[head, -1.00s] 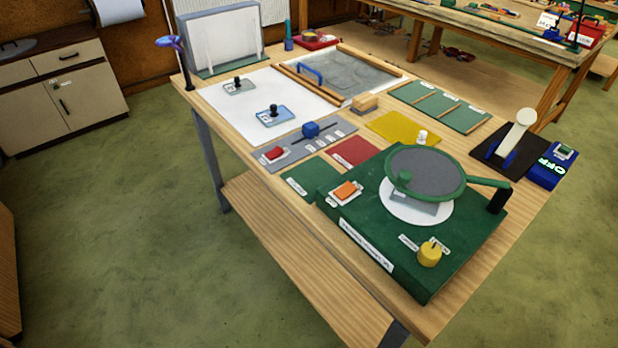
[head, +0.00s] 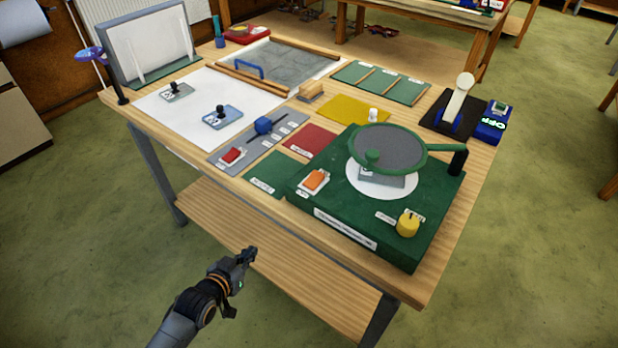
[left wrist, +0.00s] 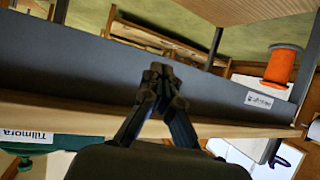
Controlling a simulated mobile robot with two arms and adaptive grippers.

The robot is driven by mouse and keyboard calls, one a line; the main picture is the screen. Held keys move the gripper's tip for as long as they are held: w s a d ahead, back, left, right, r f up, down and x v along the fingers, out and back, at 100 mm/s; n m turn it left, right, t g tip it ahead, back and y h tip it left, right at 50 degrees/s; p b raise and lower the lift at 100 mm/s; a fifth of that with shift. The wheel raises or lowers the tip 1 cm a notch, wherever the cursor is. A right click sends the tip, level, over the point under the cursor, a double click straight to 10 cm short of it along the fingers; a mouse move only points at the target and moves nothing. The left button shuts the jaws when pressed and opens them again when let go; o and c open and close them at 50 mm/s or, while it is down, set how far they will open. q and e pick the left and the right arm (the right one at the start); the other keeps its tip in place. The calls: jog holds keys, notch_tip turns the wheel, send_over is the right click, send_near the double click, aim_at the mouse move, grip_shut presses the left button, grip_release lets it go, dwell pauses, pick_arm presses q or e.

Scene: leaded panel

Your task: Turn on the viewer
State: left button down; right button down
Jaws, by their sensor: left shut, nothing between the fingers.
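No part is clearly labelled as the viewer. An upright white panel (head: 150,45) in a grey frame stands at the table's back left. In front of the white work area, a grey strip (head: 284,128) carries a red switch (head: 232,155) and a blue knob (head: 263,125). A green base (head: 385,246) at the front right carries an orange switch (head: 315,179), a yellow knob (head: 408,224) and a round grey disc with a green rim (head: 388,147). My left gripper (head: 248,254) is shut and empty, apart from the table, in front of its near edge. It also shows in the left wrist view (left wrist: 160,72).
A blue box (head: 491,125) reading OFF, with a green button, stands at the right. Two dark-knobbed plates (head: 226,121) lie on the white sheet (head: 186,128). A lower wooden shelf (head: 300,270) lies behind my gripper. An orange cylinder (left wrist: 281,66) shows in the left wrist view.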

aim_at(310, 185)
pick_arm(q)
jog(key=d+r+h, duration=0.1)
jog(key=r, duration=0.3)
jog(key=w+d+r+t, duration=0.1)
jog(key=r, duration=0.3)
jog(key=d+r+m+h, duration=0.1)
jog(key=d+r, duration=0.1)
jog(key=r, duration=0.2)
jog(key=shift+w+d+t+h, duration=0.1)
jog(key=shift+w+t+h, duration=0.2)
jog(key=s+d+r+m+h, duration=0.1)
jog(key=d+r, duration=0.1)
jog(key=r, duration=0.4)
jog(key=s+d+r+m+h, duration=0.1)
jog(key=s+d+r+h, duration=0.1)
jog(key=r, duration=0.5)
jog(key=shift+d+r+t, duration=0.2)
jog(key=shift+d+t, duration=0.2)
jog(key=shift+d, duration=0.1)
jog(key=shift+w, duration=0.1)
